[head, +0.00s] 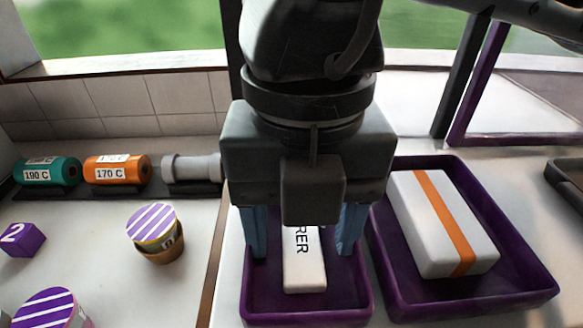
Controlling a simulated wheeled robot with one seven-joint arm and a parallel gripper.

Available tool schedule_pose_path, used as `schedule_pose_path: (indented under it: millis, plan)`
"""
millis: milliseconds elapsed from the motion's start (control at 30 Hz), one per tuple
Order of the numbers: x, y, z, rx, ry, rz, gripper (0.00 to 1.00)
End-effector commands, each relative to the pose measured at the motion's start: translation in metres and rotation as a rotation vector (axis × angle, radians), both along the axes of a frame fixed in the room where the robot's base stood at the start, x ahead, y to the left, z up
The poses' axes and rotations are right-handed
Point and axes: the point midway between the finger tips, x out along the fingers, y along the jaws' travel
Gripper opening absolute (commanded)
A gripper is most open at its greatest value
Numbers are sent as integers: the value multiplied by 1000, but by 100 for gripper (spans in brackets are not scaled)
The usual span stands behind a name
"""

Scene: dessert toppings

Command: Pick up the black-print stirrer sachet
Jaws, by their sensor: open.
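The stirrer sachet (305,262) is a white, upright-looking narrow packet with black print reading "RER" in view. It is in the small purple tray (308,318) at the lower middle of the head view. Its upper part is hidden behind my gripper. My gripper (301,245) is above the tray with its two blue fingers apart, one on each side of the sachet. Gaps show between the fingers and the sachet, so it does not look held. I cannot tell the exact height of the fingertips.
A larger purple tray (546,293) on the right holds a white box with an orange stripe (440,222). On the left are a green roll (47,172), an orange roll (117,170), a grey roller (192,168), striped-lid tubs (155,235) (50,308) and a purple cube (22,240).

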Motion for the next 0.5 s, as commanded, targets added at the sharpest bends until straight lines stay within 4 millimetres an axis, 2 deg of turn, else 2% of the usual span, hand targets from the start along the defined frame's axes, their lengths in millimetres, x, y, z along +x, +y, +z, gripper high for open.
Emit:
schedule_pose_path:
  millis: [67, 500]
  plan:
    - [0, 0, 0, 0, 0, 0, 63]
    - [0, 0, 0, 0, 0, 0, 21]
